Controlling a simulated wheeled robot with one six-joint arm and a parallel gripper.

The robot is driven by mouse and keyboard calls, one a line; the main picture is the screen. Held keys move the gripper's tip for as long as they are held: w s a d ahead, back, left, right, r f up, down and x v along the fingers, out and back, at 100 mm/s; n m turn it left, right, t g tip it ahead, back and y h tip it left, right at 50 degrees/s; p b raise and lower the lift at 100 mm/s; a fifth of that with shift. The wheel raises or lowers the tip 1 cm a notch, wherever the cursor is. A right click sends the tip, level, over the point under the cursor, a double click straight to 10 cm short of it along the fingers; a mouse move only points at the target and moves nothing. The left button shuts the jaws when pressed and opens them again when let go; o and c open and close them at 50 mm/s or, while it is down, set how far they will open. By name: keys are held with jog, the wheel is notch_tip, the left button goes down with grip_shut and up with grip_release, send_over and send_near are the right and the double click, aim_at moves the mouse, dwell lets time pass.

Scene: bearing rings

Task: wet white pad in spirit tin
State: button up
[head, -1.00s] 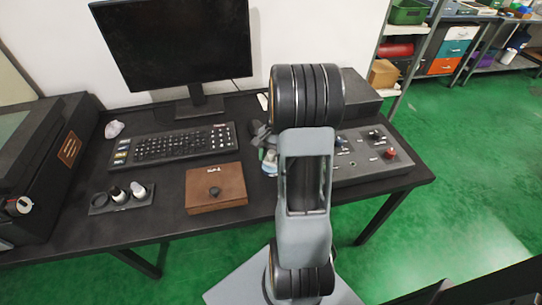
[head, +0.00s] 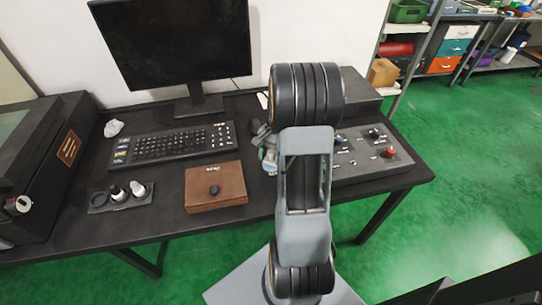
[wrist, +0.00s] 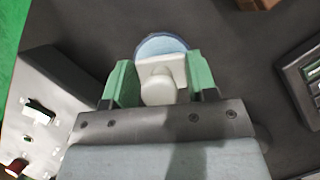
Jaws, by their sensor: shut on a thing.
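My gripper (wrist: 162,82) has green fingers, shut on the white pad (wrist: 160,72), a pale block with a rounded grip facing the camera. The spirit tin (wrist: 160,43), round with a light-blue inside and a darker rim, lies just beyond the fingers in the wrist view. The pad overlaps the tin's near part; I cannot tell whether it touches the bottom. In the head view the tin (head: 269,167) shows small beside my arm, and the gripper there is mostly hidden behind the arm.
A control box (head: 372,155) with knobs and a red button stands right of the tin. A brown wooden box (head: 215,190) and a keyboard (head: 172,146) lie to the left. A monitor (head: 175,40) stands behind.

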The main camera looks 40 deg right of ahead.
aim_at(271, 152)
jog(key=shift+f, duration=0.4)
dwell(1.4)
notch_tip(271, 152, up, 7)
jog(key=p, duration=0.6)
jog(key=shift+r+p, duration=0.1)
jog(key=shift+p, duration=0.2)
dwell(0.8)
